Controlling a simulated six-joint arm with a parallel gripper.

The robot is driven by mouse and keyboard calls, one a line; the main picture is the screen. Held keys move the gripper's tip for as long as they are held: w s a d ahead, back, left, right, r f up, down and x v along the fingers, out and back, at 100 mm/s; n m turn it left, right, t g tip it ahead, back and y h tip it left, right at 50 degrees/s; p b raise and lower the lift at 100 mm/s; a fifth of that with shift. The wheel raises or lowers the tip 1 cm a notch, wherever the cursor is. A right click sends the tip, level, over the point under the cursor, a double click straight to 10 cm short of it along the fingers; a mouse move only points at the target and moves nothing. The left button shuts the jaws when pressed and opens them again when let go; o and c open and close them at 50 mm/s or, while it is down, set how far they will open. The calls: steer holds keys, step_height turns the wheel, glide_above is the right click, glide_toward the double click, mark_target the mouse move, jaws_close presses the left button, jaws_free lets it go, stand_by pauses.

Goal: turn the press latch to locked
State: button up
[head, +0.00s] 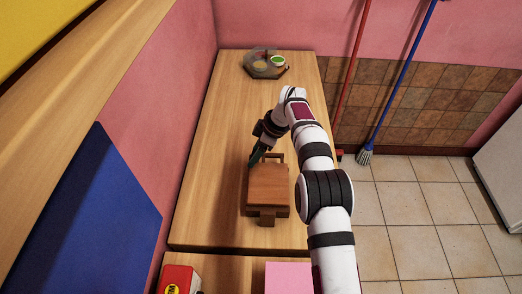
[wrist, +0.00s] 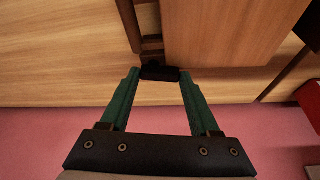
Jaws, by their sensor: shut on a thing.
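The wooden press (head: 268,188) stands on the table, with a brown top board and a small block at its near end. In the wrist view its board (wrist: 225,35) fills the upper right. My gripper (head: 255,158) reaches down at the press's far left corner. In the wrist view my green fingers (wrist: 160,75) are shut on a small black piece, the press latch (wrist: 160,73), beside the board's edge. The fingers hide its ends, and I cannot tell which way the latch is turned.
A grey tray (head: 256,72) with a green-filled bowl (head: 278,61) is at the table's far end. A red box (head: 180,280) and a pink item (head: 289,278) are at the near end. The table (head: 215,140) is clear left of the press.

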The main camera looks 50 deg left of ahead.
steer(key=shift+n, duration=0.4)
steer(key=shift+f, duration=0.1)
steer(key=o, duration=1.4)
steer(key=shift+w, duration=0.1)
steer(key=shift+c, duration=0.2)
steer(key=v, duration=1.2)
steer(key=shift+a, duration=0.1)
